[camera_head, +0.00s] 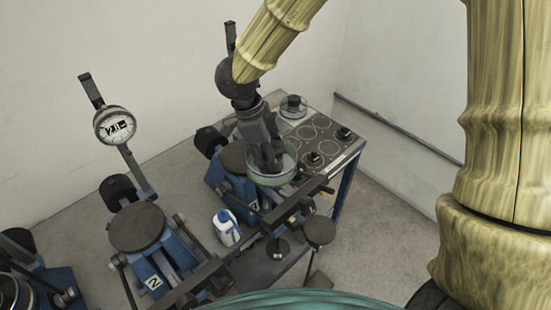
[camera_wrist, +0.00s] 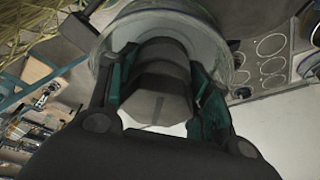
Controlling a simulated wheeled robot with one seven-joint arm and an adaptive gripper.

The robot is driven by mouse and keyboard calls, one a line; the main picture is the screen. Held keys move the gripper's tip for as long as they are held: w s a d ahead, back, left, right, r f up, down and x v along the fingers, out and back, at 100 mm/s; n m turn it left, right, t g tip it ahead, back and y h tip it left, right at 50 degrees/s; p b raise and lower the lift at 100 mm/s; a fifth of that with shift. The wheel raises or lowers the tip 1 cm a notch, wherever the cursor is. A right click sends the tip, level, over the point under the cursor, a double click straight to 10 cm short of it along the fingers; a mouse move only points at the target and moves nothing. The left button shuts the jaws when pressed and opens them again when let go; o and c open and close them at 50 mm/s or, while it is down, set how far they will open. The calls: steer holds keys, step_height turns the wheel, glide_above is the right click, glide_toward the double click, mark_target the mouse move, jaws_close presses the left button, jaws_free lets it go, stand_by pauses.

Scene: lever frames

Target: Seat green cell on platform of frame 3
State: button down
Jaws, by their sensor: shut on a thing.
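The green cell (camera_head: 287,171) is a round clear dish with a greenish lower edge. My gripper (camera_head: 267,166) reaches down into it and is shut on its middle part. In the wrist view the cell's pale round wall (camera_wrist: 222,45) surrounds my fingers (camera_wrist: 160,65), which grip a dark central piece.
Frame 2 (camera_head: 170,262) stands to the left with an empty dark platform (camera_head: 137,227) and a dial gauge (camera_head: 115,125). A ringed tray (camera_head: 322,133) behind holds another clear cell (camera_head: 293,106).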

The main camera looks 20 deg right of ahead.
steer(key=shift+w+a+b, duration=0.35)
steer(key=shift+w+a, duration=0.45)
steer(key=shift+w, duration=1.1)
steer(key=shift+w+a+b, duration=0.35)
steer(key=shift+w+a, duration=0.4)
steer(key=shift+w, duration=1.2)
steer(key=shift+w+a+b, duration=0.35)
steer(key=shift+w+a, duration=0.45)
steer(key=shift+w, duration=1.1)
steer(key=shift+f, duration=1.7)
steer(key=shift+s, duration=0.1)
steer(key=shift+f+p, duration=0.3)
steer(key=shift+f, duration=0.15)
steer(key=c, duration=0.6)
jaws_free()
steer(key=shift+s, duration=0.1)
steer(key=v, duration=1.2)
